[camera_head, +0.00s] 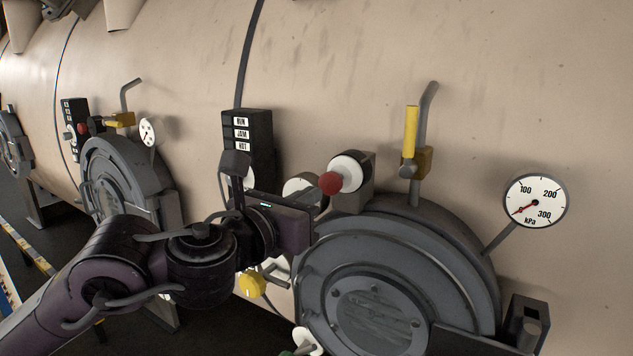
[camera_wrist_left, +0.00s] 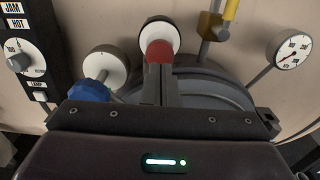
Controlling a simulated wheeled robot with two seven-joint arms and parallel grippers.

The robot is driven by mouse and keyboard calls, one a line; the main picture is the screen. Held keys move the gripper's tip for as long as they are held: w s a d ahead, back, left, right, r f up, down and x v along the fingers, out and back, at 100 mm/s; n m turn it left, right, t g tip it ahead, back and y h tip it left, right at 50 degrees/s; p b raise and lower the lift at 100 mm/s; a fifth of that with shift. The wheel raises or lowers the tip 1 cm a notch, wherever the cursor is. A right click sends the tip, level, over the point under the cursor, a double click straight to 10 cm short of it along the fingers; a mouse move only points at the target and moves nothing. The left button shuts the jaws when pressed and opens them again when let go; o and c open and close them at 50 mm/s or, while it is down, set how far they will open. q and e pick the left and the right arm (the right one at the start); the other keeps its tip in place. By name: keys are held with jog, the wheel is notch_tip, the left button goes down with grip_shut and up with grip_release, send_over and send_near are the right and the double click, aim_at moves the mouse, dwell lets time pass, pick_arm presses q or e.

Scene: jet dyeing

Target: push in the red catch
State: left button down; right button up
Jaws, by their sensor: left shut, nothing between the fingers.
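The red catch (camera_head: 330,183) is a red knob standing out from a white disc (camera_head: 349,172) above the round grey door (camera_head: 400,265). It also shows in the left wrist view (camera_wrist_left: 160,51), straight ahead of the fingertips. My left gripper (camera_head: 322,203) is shut and empty, just below and beside the catch in the head view. In the wrist view its fingertips (camera_wrist_left: 160,72) overlap the lower edge of the red knob; I cannot tell whether they touch it. My right gripper is in neither view.
A yellow-handled valve (camera_head: 411,132) and a pressure gauge (camera_head: 536,201) stand right of the catch. A black label panel (camera_head: 248,135) is at its left. A blue knob (camera_wrist_left: 88,91) sits left of the fingers. A second door (camera_head: 125,175) stands further left.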

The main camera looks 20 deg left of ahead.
aim_at(325, 184)
pick_arm(q)
jog(key=shift+x, duration=1.5)
jog(key=b+x, duration=0.1)
jog(key=x, duration=0.1)
jog(key=shift+w+d+b, duration=0.1)
jog(key=shift+w+b, duration=0.2)
jog(key=shift+w, duration=0.05)
jog(key=shift+r, duration=0.15)
